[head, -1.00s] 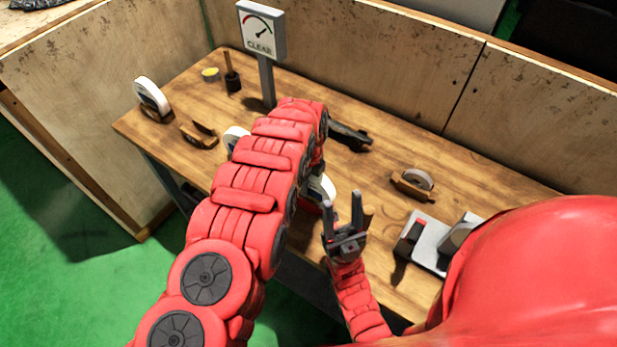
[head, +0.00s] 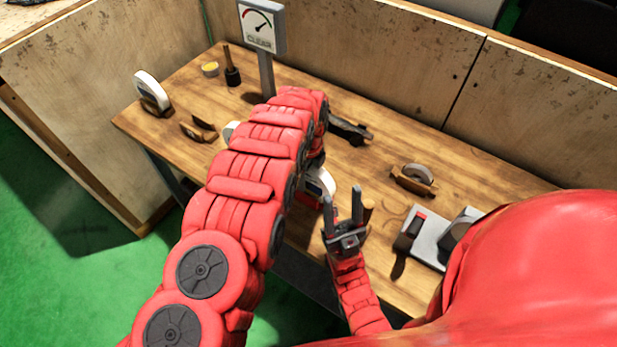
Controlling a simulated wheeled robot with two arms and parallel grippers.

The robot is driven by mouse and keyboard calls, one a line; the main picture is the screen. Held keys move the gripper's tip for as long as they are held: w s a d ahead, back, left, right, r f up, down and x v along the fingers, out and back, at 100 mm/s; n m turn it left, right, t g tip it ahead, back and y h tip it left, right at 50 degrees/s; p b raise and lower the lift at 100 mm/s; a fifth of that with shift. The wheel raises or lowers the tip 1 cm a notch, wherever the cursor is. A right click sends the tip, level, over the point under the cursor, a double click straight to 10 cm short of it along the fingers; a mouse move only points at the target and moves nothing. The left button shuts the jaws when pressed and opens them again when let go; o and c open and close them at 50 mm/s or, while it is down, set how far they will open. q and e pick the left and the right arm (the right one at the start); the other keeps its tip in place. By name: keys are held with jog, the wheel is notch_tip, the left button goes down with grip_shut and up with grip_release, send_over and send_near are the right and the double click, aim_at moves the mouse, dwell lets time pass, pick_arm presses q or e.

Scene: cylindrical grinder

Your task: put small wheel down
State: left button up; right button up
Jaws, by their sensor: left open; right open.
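Several wheels show, and I cannot tell for certain which one is the small wheel. A grey wheel (head: 420,173) stands in a wooden cradle (head: 410,184) right of centre. A white wheel (head: 321,180) is partly hidden behind my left arm, just behind my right gripper. A larger white wheel (head: 151,90) stands at the left end of the bench. My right gripper (head: 342,193) is open, its two fingers pointing up, with nothing seen between them. My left gripper is hidden behind its own arm, which crosses the middle of the view.
The wooden bench (head: 460,165) has a gauge sign (head: 262,27) reading CLEAR, an empty-looking wooden cradle (head: 199,129), a brush-like tool (head: 231,68) and a dark tool (head: 350,129). A grey block-like device (head: 425,235) is at right. Panel walls close the back.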

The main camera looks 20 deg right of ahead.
pick_arm(q)
notch_tip(320, 180, up, 5)
jog(key=shift+f+b, duration=0.2)
jog(key=shift+b, duration=0.85)
notch_tip(320, 180, up, 6)
jog(key=p, duration=0.5)
jog(key=shift+s+r+p, duration=0.1)
jog(key=shift+r+p, duration=0.2)
jog(key=shift+r, duration=0.05)
jog(key=shift+f, duration=0.1)
jog(key=shift+f, duration=0.1)
